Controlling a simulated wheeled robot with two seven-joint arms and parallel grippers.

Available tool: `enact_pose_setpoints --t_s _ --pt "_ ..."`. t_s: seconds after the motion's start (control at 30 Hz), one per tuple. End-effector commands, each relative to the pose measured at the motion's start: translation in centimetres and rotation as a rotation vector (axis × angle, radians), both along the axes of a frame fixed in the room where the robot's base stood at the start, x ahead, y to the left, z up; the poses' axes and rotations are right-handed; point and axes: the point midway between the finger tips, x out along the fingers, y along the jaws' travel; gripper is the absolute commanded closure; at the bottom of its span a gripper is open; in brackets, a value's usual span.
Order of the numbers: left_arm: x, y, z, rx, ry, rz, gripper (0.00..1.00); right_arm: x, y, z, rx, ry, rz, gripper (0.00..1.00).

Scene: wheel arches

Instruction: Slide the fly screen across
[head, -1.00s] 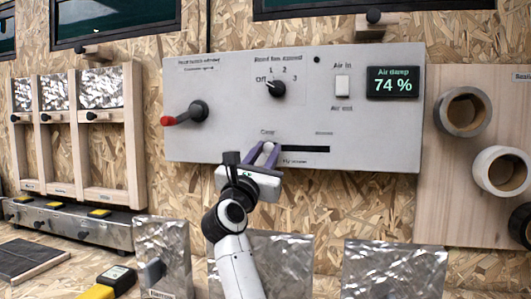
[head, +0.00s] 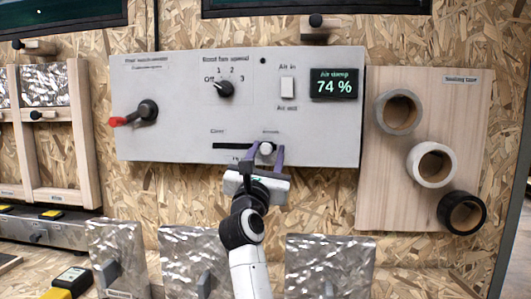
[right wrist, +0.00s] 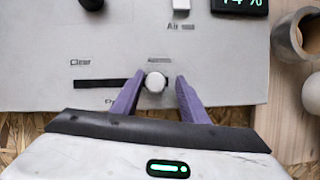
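The fly screen control is a slider on the grey panel. Its round white knob (head: 266,149) sits at the right part of the dark slot (head: 230,146), below a small blurred label. The "Clear" label is above the slot's left end. In the right wrist view the knob (right wrist: 155,81) stands between the two purple fingers, with most of the dark slot (right wrist: 98,84) to its left. My right gripper (head: 264,152) is open around the knob, one finger on each side. A gap shows beside the knob, clearest on its right. My left gripper is out of view.
The grey panel (head: 180,80) also carries a red-tipped lever (head: 145,111), a fan knob (head: 225,88), an air switch (head: 287,87) and a display (head: 333,85) reading 74 %. Tape rolls (head: 431,164) hang at the right. Foil-faced blocks (head: 330,265) stand below.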

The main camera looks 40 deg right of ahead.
Motion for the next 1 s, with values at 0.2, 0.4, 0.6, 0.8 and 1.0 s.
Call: enact_pose_setpoints --t_s 0.2,0.4,0.6,0.8,1.0 --pt "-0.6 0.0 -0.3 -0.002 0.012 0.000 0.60 0.1 0.1 0.0 -0.001 0.001 0.004 0.57" --pt "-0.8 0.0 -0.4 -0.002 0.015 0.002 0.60 -0.3 0.8 -0.4 -0.002 0.002 0.006 0.57" --pt "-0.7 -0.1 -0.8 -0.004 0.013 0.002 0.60 -2.6 3.3 -2.0 0.001 0.002 0.007 0.57" --pt "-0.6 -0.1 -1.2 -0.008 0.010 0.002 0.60 -4.9 5.8 -3.3 0.001 0.001 0.004 0.57" --pt "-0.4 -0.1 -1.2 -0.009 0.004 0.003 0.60 -6.1 7.1 -3.9 -0.001 0.001 0.003 0.57"
